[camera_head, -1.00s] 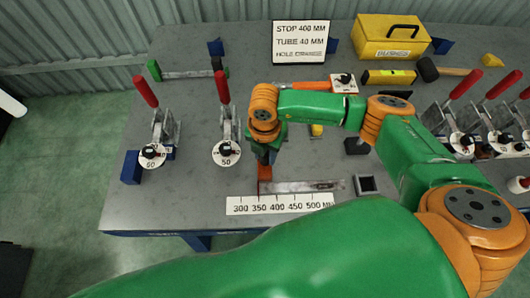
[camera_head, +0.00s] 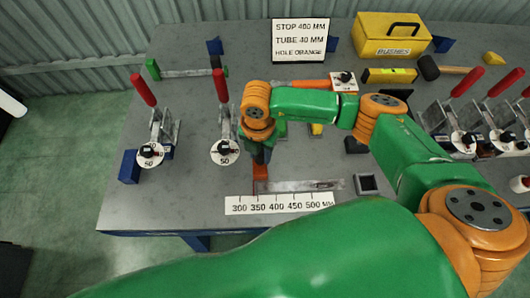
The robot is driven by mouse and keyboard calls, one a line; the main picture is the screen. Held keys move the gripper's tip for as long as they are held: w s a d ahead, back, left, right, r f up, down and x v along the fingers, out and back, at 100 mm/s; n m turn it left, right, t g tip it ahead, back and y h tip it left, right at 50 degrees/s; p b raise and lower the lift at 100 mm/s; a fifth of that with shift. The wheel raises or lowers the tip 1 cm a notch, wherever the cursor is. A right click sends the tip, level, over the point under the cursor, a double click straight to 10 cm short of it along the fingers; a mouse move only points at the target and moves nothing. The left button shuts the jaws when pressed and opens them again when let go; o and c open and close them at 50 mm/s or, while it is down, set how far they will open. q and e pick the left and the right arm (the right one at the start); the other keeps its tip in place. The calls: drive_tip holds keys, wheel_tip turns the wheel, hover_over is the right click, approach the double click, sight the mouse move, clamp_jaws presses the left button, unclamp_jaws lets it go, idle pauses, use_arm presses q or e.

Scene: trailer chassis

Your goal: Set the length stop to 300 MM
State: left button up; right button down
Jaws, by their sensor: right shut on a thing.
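The length stop is a red-orange block (camera_head: 260,174) at the left end of a flat metal rail (camera_head: 305,186). The rail lies behind a white scale (camera_head: 279,204) marked 300, 350, 400, 450 and 500 MM. The stop stands close to the 350 mark, right of the 300 mark. My right gripper (camera_head: 262,157) points down and is shut on the stop; its fingertips are partly hidden by its own body. A sign (camera_head: 299,40) at the back reads STOP 400 MM, TUBE 40 MM, HOLE ORANGE. My left gripper is not in view.
More red-handled clamps (camera_head: 465,141) stand at the right. A yellow BUSHES box (camera_head: 391,37) is at the back. A small grey square socket (camera_head: 367,184) sits right of the rail.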

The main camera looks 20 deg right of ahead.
drive_tip(key=shift+w+a+r, duration=0.1)
drive_tip(key=shift+w+a, duration=0.2)
drive_tip(key=shift+a, duration=0.55)
drive_tip(key=c, duration=0.5)
unclamp_jaws()
